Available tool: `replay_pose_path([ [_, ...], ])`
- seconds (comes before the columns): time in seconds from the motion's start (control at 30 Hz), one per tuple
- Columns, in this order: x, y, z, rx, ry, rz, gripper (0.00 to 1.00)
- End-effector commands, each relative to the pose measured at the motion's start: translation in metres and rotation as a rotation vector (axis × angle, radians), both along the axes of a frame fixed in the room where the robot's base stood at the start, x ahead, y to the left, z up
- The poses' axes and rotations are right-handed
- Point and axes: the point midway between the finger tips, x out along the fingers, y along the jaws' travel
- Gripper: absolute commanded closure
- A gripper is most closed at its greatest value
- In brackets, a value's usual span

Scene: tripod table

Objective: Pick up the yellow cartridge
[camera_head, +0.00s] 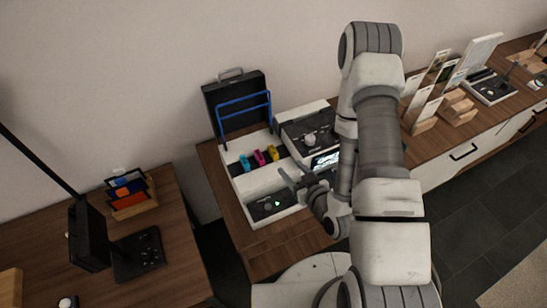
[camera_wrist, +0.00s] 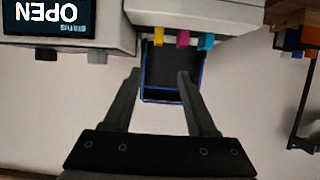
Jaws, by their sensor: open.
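The yellow cartridge (camera_head: 273,153) stands in the white printer-like device (camera_head: 240,184), at the right end of a row with a magenta cartridge (camera_head: 259,158) and a cyan cartridge (camera_head: 245,163). In the wrist view the yellow cartridge (camera_wrist: 158,37) is at the left of the row, beside the magenta (camera_wrist: 183,39) and cyan (camera_wrist: 206,42) ones. My gripper (camera_head: 297,180) is over the front of the device, apart from the cartridges. In the wrist view my gripper (camera_wrist: 158,75) is open, with nothing between its fingers, and the yellow cartridge shows beyond the gap.
The device's black lid (camera_head: 236,97) with a blue frame (camera_head: 244,108) stands raised behind the cartridges. A screen (camera_wrist: 48,18) reading "OPEN" is beside the row. Another wooden table (camera_head: 165,245) stands left.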

Motion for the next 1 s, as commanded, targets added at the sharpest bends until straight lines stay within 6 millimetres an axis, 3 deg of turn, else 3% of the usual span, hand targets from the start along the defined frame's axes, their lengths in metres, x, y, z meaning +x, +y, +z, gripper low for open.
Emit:
replay_pose_path([
  [0.6, 0.046, 0.019, -0.025, 0.000, -0.004, 0.001, 0.43],
  [1.0, 0.061, 0.025, -0.032, 0.000, -0.003, 0.002, 0.43],
])
